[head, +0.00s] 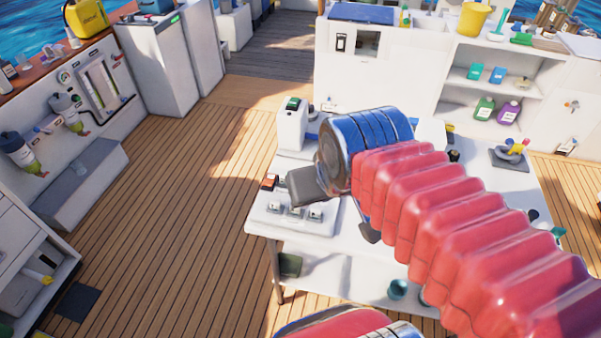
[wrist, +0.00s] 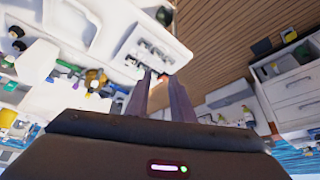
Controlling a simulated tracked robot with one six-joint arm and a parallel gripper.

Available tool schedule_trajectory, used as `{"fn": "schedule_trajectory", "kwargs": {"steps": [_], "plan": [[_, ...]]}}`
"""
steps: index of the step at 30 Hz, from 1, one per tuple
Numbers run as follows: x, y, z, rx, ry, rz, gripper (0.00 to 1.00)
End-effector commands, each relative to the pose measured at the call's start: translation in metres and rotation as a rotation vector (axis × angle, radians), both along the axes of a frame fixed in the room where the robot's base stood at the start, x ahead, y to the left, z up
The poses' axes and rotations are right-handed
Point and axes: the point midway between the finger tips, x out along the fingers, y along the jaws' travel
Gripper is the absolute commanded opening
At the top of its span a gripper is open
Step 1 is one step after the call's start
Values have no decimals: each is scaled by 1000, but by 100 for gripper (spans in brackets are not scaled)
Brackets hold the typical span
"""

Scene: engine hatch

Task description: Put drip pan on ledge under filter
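Two filters with dark tops and greenish lower ends hang on the white left wall, a nearer filter (head: 18,150) and a farther filter (head: 68,112) in the head view. I cannot make out a drip pan for certain; a dark flat square (head: 78,302) lies on the deck at lower left. My gripper (wrist: 160,76) shows two dark fingers with a gap and nothing between them. It hangs above the white worktable, far right of the filters. My red arm hides part of the table.
The white worktable (head: 258,222) carries switches, a device and tools, with jars on its lower shelf. White cabinets with bottles stand behind it. A drawer unit (head: 22,262) stands at lower left. The wooden deck (head: 190,215) between table and left wall is clear.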

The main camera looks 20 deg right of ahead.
Motion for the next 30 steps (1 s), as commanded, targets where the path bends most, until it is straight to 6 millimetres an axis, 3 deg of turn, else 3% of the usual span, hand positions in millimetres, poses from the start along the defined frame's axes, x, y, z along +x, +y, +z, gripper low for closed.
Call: {"fn": "schedule_trajectory", "kwargs": {"steps": [6,20,26,30], "plan": [[-14,12,5,-1,-14,46,21],[-14,12,5,1,-13,43,20],[-10,2,1,30,12,-27,20],[-4,-15,-7,86,52,-155,20]]}}
